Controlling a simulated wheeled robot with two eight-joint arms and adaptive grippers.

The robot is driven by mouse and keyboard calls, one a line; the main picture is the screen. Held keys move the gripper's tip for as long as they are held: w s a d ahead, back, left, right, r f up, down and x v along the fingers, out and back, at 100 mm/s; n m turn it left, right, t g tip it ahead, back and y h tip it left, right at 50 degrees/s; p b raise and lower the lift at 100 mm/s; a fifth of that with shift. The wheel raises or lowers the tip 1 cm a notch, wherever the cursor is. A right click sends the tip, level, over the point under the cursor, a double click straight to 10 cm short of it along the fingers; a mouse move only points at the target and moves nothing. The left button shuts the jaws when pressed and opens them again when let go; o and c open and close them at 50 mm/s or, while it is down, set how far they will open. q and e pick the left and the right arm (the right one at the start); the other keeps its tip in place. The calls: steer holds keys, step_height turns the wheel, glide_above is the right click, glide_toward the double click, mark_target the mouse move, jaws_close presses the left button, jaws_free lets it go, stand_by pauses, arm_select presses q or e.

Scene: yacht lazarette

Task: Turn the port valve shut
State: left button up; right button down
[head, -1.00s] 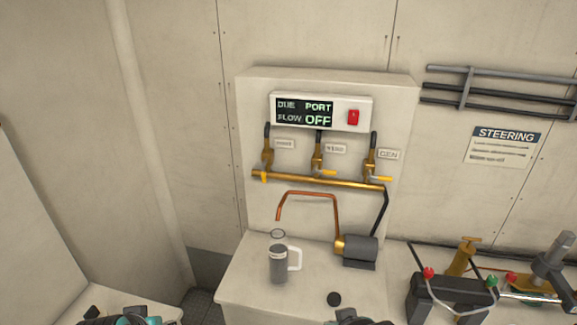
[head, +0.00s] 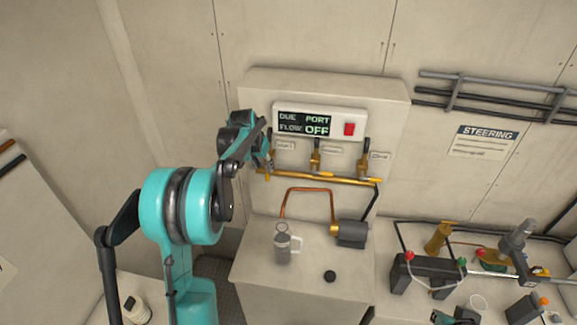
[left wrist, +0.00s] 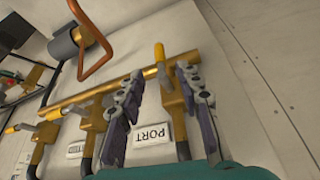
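The port valve is mostly hidden behind my left gripper (head: 266,158) in the head view. In the left wrist view the brass port valve (left wrist: 172,102) shows with its yellow-tipped handle (left wrist: 160,53) lying across the brass pipe (left wrist: 120,84). The PORT label (left wrist: 151,135) appears upside down beside it. My left gripper (left wrist: 160,74) is open, one finger on each side of the valve and handle; I cannot tell whether either touches. The display (head: 304,123) reads "DUE PORT, FLOW OFF". A small teal and dark part, perhaps my right gripper (head: 452,318), shows at the bottom edge; its fingers are unclear.
Two other valves, a middle one (head: 315,160) and a right one (head: 364,162), sit along the pipe with handles pointing sideways. A red switch (head: 349,129) is on the display box.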

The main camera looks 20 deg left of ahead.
mark_target(266, 171)
arm_select(q)
steer(key=x, duration=0.7)
steer(key=shift+f, duration=0.15)
steer(key=shift+c, duration=0.4)
jaws_close()
